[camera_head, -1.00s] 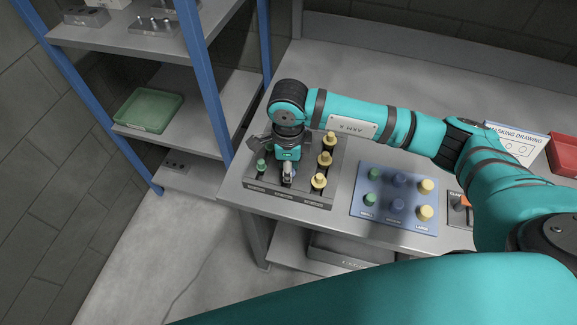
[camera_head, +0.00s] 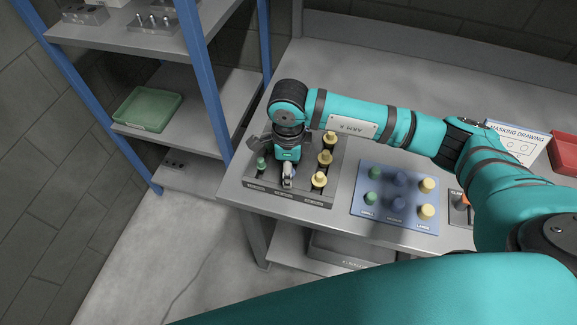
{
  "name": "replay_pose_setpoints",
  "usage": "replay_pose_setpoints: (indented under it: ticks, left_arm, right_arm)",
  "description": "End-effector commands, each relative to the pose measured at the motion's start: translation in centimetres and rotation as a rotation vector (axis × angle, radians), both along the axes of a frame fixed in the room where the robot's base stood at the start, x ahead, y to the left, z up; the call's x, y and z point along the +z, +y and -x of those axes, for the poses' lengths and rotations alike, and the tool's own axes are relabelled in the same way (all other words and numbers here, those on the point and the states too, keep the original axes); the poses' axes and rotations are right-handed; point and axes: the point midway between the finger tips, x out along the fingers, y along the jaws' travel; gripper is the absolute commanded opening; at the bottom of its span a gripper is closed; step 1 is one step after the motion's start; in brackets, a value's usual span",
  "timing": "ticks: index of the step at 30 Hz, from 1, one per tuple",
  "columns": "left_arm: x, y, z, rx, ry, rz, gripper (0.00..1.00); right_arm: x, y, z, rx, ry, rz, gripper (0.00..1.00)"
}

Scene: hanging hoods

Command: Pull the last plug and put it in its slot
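A grey rack (camera_head: 258,183) with labelled columns stands on the bench. A green plug (camera_head: 261,163) is in its left column, and yellow plugs (camera_head: 319,180) stand in its right column. My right gripper (camera_head: 288,173) points down over the middle column, low at the rack's front. A bit of blue shows beside its fingers; the arm hides most of that column. Whether the fingers are open or shut on a plug cannot be made out. A blue board (camera_head: 383,213) to the right holds green plugs (camera_head: 369,199), blue plugs (camera_head: 396,206) and yellow plugs (camera_head: 426,212). My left gripper is not in view.
A shelf unit with blue posts (camera_head: 202,75) stands left of the bench, with a green tray (camera_head: 147,108) on it. A masking drawing sign (camera_head: 515,143) and a red bin (camera_head: 564,153) are at the right. The bench behind my arm is clear.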

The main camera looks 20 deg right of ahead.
Motion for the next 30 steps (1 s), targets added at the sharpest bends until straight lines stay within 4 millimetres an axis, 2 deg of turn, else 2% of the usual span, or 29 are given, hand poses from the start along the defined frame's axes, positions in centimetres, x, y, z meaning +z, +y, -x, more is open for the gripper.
replay_pose_setpoints:
  ticks: [5, 8, 21, 25, 30]
  left_arm:
    - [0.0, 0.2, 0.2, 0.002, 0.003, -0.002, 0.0]
    - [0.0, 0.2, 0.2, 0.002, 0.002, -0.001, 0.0]
    - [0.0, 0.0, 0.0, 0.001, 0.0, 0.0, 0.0]
    - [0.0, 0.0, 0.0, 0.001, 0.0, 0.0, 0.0]
    - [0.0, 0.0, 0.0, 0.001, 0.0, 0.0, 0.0]
  right_arm:
    - [0.2, 0.0, 0.0, 0.0, -0.001, -0.001, 0.55]
    - [1.2, 0.0, -0.1, 0.0, -0.003, 0.0, 0.55]
    - [9.9, 0.0, -0.1, 0.0, -0.004, 0.0, 0.55]
    - [11.3, 0.0, -0.1, 0.001, -0.002, 0.001, 0.55]
    - [12.0, 0.0, 0.0, 0.0, 0.0, 0.0, 0.55]
